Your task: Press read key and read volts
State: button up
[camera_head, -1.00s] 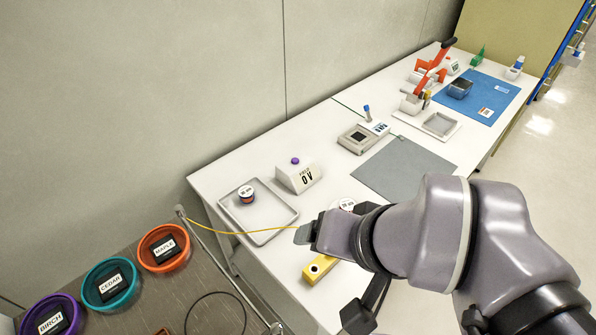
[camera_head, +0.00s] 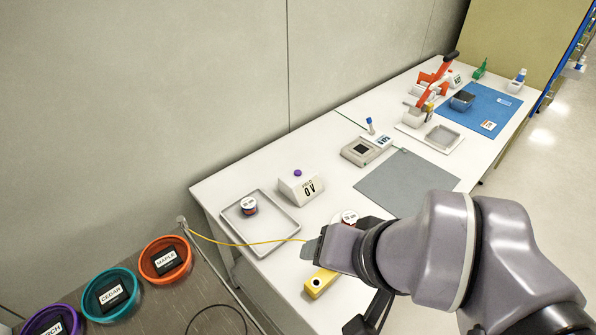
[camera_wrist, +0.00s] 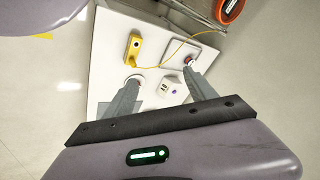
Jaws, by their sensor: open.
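The volt meter (camera_head: 302,188) is a white box with a sloped face on the white bench, and its face reads "0 V". A purple key (camera_head: 297,173) sits on its top. In the wrist view the meter (camera_wrist: 169,93) and its purple key (camera_wrist: 173,91) show beyond and between my fingers. My gripper (camera_head: 310,250) is open and empty, above the near side of the bench, in front of the meter and apart from it. It also shows in the wrist view (camera_wrist: 162,78), with its two grey fingers spread wide.
A grey tray (camera_head: 285,236) holding a labelled spool (camera_head: 249,206) lies left of the meter. A yellow block (camera_head: 319,284) lies below my gripper, with a yellow cable nearby. A grey mat (camera_head: 375,185) lies right.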

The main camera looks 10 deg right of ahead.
grip_shut()
dwell(1.4)
